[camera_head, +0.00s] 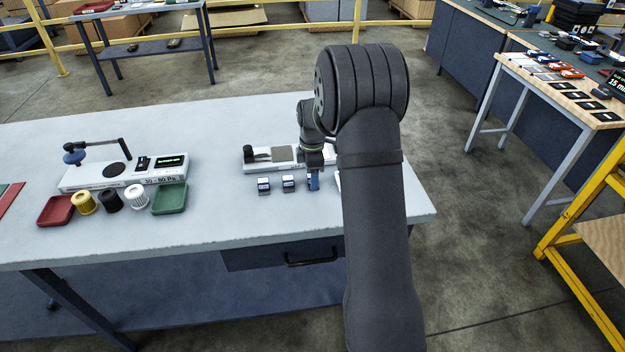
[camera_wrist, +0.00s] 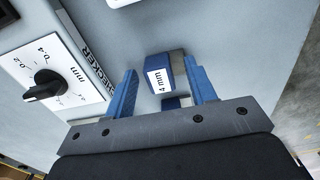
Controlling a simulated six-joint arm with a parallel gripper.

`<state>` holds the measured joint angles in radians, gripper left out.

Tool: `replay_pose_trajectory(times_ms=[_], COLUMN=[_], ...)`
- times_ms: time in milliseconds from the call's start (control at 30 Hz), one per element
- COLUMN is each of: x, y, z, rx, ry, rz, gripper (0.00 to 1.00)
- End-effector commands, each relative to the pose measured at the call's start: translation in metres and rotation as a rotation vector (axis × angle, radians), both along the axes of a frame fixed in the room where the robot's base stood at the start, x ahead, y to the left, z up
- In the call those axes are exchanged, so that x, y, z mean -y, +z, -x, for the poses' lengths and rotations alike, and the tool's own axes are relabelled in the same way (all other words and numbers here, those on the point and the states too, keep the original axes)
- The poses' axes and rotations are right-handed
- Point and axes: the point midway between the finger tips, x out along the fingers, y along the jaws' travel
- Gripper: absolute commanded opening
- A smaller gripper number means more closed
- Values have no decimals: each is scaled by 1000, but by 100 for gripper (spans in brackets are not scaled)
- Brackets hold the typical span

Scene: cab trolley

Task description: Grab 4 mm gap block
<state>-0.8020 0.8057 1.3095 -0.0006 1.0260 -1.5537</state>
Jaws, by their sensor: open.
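The 4 mm gap block (camera_wrist: 160,78) is blue with a white label reading "4 mm" in the wrist view. My gripper (camera_wrist: 160,70) is open, with its blue fingers on either side of the block in that view. The block appears closer to the right finger; I cannot tell whether they touch. In the head view my gripper (camera_head: 313,181) is low over the table at the right end of a row of blocks. There the 4 mm block is not clearly distinguishable from the fingers. Two other small labelled blocks, one (camera_head: 264,186) and another (camera_head: 288,184), stand to the left.
A white checker device (camera_head: 284,164) stands just behind the blocks; its dial (camera_wrist: 45,85) shows in the wrist view. Farther left are a second device (camera_head: 110,180), a red tray (camera_head: 55,211), several spools and a green tray (camera_head: 170,198). The table (camera_head: 235,222) is clear in front.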

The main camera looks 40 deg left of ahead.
Motion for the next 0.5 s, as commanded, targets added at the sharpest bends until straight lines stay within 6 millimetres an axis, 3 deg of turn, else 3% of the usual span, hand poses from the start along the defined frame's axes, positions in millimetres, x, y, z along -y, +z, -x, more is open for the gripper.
replay_pose_trajectory(times_ms=[133, 367, 500], x=[0, 0, 0], y=[0, 1, 1], z=[0, 0, 0], rx=[0, 0, 1], ry=[0, 0, 0], rz=[0, 0, -1], gripper=[47, 2, 1])
